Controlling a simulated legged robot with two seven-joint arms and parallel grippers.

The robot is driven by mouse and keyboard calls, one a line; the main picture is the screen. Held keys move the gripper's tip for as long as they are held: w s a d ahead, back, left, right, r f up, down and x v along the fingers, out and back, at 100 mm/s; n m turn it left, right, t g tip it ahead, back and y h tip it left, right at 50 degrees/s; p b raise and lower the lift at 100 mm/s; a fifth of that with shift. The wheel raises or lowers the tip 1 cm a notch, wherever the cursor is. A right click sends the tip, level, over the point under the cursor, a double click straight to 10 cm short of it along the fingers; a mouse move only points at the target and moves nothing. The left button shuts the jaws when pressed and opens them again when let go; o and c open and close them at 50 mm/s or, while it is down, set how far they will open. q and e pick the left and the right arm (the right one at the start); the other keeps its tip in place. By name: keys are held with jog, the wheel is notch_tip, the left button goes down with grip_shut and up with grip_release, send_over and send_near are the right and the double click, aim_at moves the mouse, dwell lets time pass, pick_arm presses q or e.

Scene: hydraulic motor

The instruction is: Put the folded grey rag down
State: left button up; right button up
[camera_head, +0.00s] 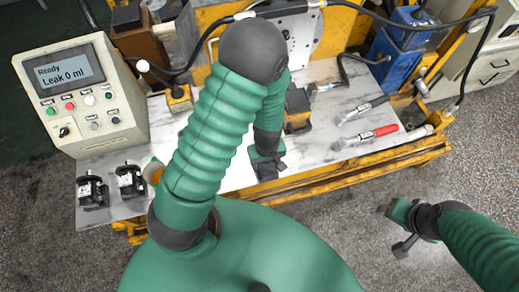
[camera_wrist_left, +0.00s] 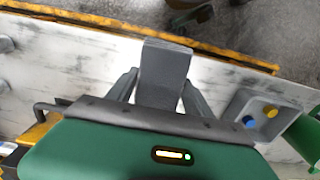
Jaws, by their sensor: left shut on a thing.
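The folded grey rag (camera_wrist_left: 165,72) shows in the left wrist view as a flat grey slab between the fingers. My left gripper (camera_wrist_left: 163,95) is shut on it, one finger at each side. In the head view my left gripper (camera_head: 267,166) is over the front part of the marbled bench top, partly hidden by my own arm. I cannot tell whether the rag touches the bench. My right gripper (camera_head: 396,230) hangs over the floor in front of the bench, away from the rag; its opening is unclear.
A grey tray (camera_wrist_left: 239,103) with blue and yellow caps is beside the rag. Black motor parts (camera_head: 130,181) and a tester reading "Leak 0 ml" (camera_head: 80,95) are left.

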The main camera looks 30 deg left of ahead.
pick_arm(q)
jog(key=w+a, duration=0.1)
jog(key=a, duration=0.1)
jog(key=w+a, duration=0.1)
jog(key=w, duration=0.1)
jog(key=w+a, duration=0.1)
jog(key=a, duration=0.1)
jog(key=shift+w+a+f, duration=0.15)
jog(key=shift+a+f, duration=0.2)
jog(key=shift+f, duration=0.05)
notch_tip(320, 180, down, 3)
jog(key=shift+f, duration=0.15)
jog(key=shift+w+f, duration=0.1)
jog(key=shift+f, duration=0.15)
jog(key=o, duration=1.3)
